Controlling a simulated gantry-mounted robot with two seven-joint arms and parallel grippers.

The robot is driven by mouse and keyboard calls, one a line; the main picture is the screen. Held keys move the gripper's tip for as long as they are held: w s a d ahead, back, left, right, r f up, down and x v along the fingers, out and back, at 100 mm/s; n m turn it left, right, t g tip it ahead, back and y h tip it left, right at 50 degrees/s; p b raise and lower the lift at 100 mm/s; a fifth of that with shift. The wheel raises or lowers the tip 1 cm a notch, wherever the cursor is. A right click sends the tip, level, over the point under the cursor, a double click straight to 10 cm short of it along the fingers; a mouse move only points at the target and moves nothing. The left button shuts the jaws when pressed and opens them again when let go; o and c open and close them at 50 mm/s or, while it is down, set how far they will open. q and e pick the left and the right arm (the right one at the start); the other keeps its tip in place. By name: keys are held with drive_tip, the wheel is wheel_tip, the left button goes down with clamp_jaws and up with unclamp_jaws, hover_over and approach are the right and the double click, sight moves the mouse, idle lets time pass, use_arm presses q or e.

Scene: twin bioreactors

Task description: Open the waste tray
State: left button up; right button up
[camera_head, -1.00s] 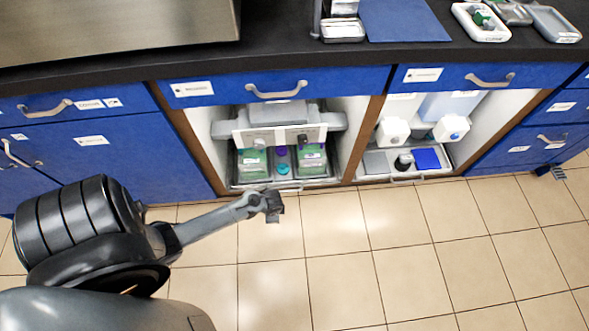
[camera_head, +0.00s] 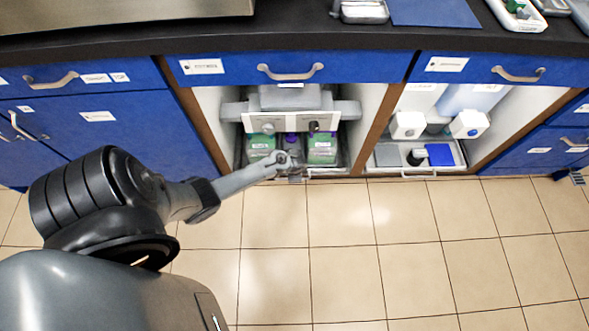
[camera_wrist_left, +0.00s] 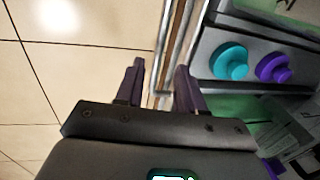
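A metal tray at the bottom of the left open bay shows its front edge (camera_head: 325,172) in the head view. It holds green-labelled items (camera_head: 322,148) and capped parts. I cannot tell whether this is the waste tray; no label is readable. My left gripper (camera_head: 294,178) is low at the front of this tray. In the left wrist view, my left gripper (camera_wrist_left: 160,68) has its two fingers apart with nothing clearly held. The tray's metal rim (camera_wrist_left: 172,45) runs just beyond and between the fingertips; contact cannot be told. My right gripper is not in view.
The right bay has another tray (camera_head: 385,160) with a blue block (camera_head: 440,155) and white bottles above. Blue drawers (camera_head: 225,88) with handles lie above the bays. A brown divider (camera_head: 382,125) separates them. The tiled floor (camera_head: 400,260) in front is clear.

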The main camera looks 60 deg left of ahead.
use_arm(q)
drive_tip(key=f+b, duration=0.1)
drive_tip(key=f, duration=0.1)
drive_tip(key=shift+a+f+b, duration=0.2)
drive_tip(key=shift+f+b, duration=0.15)
drive_tip(key=shift+f, duration=0.05)
drive_tip(key=shift+w, duration=0.1)
drive_tip(key=shift+d, duration=0.1)
drive_tip(key=shift+c, duration=1.2)
clamp_jaws()
